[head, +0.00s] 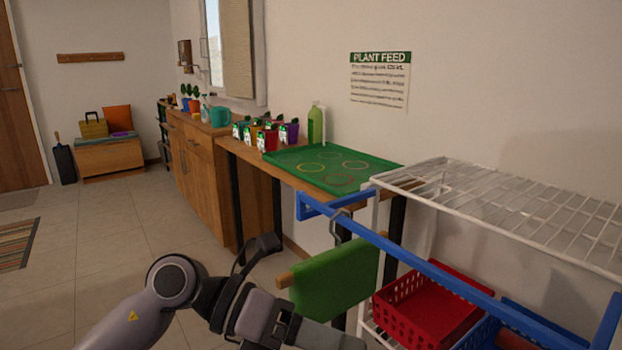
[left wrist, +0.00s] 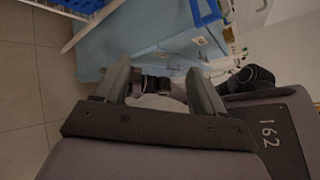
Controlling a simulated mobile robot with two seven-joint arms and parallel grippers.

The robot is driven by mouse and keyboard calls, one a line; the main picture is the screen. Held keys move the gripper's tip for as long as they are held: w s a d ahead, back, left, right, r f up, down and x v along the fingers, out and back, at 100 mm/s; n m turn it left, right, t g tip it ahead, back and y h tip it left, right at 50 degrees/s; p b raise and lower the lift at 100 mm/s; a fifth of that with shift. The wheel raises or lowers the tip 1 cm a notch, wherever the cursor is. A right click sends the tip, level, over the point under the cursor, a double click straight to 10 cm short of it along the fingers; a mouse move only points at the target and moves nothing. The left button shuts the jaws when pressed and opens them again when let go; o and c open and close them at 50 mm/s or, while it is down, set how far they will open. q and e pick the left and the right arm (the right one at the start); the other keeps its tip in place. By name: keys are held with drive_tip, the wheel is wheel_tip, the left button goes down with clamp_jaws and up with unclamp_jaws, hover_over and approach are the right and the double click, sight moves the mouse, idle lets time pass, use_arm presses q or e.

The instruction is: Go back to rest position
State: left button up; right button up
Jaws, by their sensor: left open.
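My left arm comes in from the lower left in the head view, bent at a round grey joint. Its wrist is low in the picture, in front of the counter, and the fingertips cannot be made out there. In the left wrist view my left gripper (left wrist: 160,78) has its two fingers spread apart, with nothing held between them. Dark parts show behind the gap, probably my own body. My right gripper shows in neither view.
A green tray with ring marks (head: 309,177) lies on the wooden counter, beside several small coloured dispensers (head: 270,140). A white wire rack (head: 520,208) holds a red basket (head: 405,322).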

use_arm(q)
drive_tip(key=w+a+f+n+t, duration=0.2)
drive_tip(key=a+n+t, duration=0.3)
drive_tip(key=n+t, duration=0.75)
drive_tip(key=w+a+f+n+t, duration=0.25)
drive_tip(key=a+n+t, duration=0.4)
drive_tip(key=n, duration=1.15)
drive_tip(key=s+a+f+n+g+y, duration=0.2)
drive_tip(key=s+a+f+n+y, duration=0.3)
drive_tip(key=f, duration=0.6)
drive_tip(key=s+a+f+n+g+y, duration=0.25)
drive_tip(key=s+f+n+y, duration=0.4)
drive_tip(key=f, duration=0.55)
drive_tip(key=s+a+r+n+p, duration=0.1)
drive_tip(key=r+p, duration=0.6)
drive_tip(key=p, duration=0.3)
drive_tip(key=s+a+r+g+p, duration=0.1)
drive_tip(key=s+a+r+p, duration=0.1)
drive_tip(key=r+p, duration=0.5)
drive_tip(key=p, duration=0.4)
drive_tip(key=shift+a+n+p, duration=0.3)
drive_tip(key=shift+n, duration=0.1)
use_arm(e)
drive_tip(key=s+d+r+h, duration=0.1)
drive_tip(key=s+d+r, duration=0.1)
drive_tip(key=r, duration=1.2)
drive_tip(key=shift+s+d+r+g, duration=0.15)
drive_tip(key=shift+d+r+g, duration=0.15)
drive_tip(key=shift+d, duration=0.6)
